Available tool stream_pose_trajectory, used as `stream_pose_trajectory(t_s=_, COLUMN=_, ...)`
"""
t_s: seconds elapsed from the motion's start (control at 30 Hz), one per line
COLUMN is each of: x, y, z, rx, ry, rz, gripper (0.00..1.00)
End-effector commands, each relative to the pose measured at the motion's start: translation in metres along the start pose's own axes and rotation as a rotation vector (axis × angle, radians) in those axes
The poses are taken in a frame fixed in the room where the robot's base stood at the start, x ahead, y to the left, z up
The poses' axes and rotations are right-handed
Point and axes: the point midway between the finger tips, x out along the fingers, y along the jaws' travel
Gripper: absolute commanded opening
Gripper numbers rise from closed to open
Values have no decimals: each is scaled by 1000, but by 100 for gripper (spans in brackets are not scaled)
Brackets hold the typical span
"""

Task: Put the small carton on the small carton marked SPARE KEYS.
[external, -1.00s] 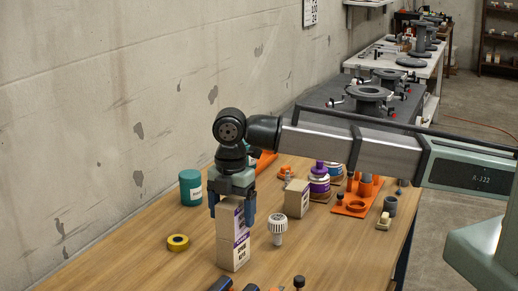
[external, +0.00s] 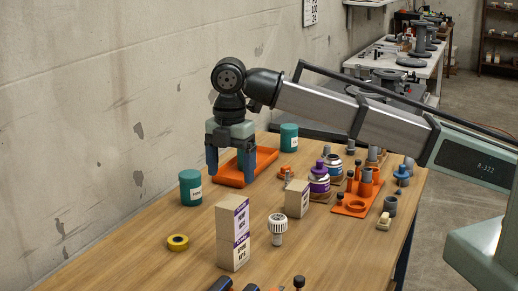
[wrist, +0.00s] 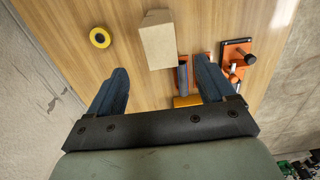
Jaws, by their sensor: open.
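One small carton (external: 232,217) stands upright on top of another small carton (external: 233,252) in the external view. Both are beige with purple bands and dark print, too small to read surely. The two are stacked nearly in line and touching. In the wrist view the stack's carton top (wrist: 157,38) shows beyond my fingertips. My gripper (external: 230,168) is open and empty, raised above and behind the stack, clear of it. Its two blue fingers also show spread apart in the wrist view (wrist: 160,70).
A separate beige carton (external: 297,199) stands right of the stack. A white-capped fitting (external: 277,229) and yellow tape roll (external: 178,242) are near the stack. A teal jar (external: 190,188) stands left, an orange tray (external: 229,176) behind. Bottles and an orange fixture (external: 355,205) fill the right.

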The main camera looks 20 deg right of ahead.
Motion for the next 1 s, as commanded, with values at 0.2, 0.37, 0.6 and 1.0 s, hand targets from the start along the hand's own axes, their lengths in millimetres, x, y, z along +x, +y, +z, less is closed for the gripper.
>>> stream_pose_trajectory(t_s=0.2, x=-14, y=0, z=0, rx=0, ry=0, rz=0, gripper=83)
stream_pose_trajectory(t_s=0.37, x=-15, y=0, z=0, rx=0, ry=0, rz=-1, gripper=83)
stream_pose_trajectory(t_s=0.6, x=-15, y=0, z=0, rx=0, ry=0, rz=0, gripper=83)
stream_pose_trajectory(t_s=1.0, x=-14, y=0, z=0, rx=0, ry=0, rz=0, gripper=83)
